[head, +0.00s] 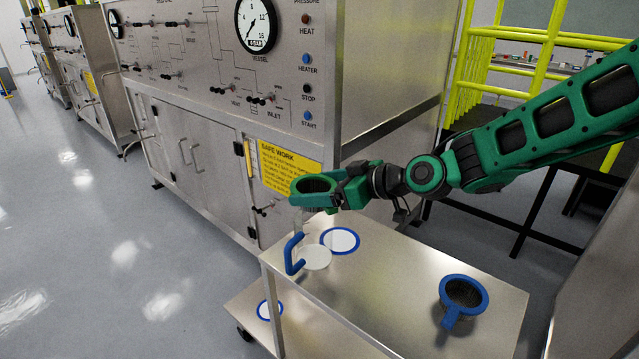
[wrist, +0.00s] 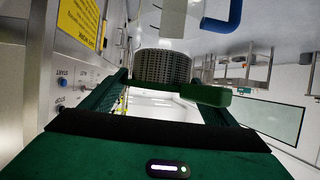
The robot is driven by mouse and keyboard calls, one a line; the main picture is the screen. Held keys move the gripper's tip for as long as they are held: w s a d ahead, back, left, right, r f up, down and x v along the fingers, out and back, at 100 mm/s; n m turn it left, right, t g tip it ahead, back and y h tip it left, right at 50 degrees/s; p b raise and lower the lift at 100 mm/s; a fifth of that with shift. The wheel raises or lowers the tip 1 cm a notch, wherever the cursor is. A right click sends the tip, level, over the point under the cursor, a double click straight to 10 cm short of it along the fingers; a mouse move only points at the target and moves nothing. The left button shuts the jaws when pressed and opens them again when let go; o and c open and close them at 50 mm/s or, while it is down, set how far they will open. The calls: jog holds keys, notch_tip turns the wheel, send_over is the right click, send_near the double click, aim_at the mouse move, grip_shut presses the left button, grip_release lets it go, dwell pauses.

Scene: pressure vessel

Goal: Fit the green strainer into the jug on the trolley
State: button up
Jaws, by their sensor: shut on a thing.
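My gripper (head: 340,189) is shut on the green strainer (head: 303,197), which has a green rim and a dark mesh basket. The clear jug (head: 302,226), with a blue handle (head: 293,254), stands on the trolley (head: 400,300) below the strainer. In the wrist view the strainer's mesh (wrist: 163,67) is close to the jug (wrist: 175,18) but looks apart from it. The jug's blue handle also shows in the wrist view (wrist: 224,20). The strainer's rim overlaps the jug's top in the head view, so the exact alignment is hard to tell.
A blue strainer (head: 463,293) lies on the trolley's right part. A white disc with a blue rim (head: 340,240) lies beside the jug, and another (head: 268,311) is on the lower shelf. The steel vessel cabinet (head: 200,130) stands behind the trolley. The trolley's middle is clear.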

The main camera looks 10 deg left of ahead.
jog(key=shift+s+f, duration=0.15)
jog(key=shift+f, duration=3.65)
jog(key=shift+f, duration=0.1)
jog(key=o, duration=1.1)
jog(key=v, duration=1)
jog(key=shift+s+d, duration=0.15)
jog(key=shift+d, duration=0.15)
jog(key=shift+d, duration=0.1)
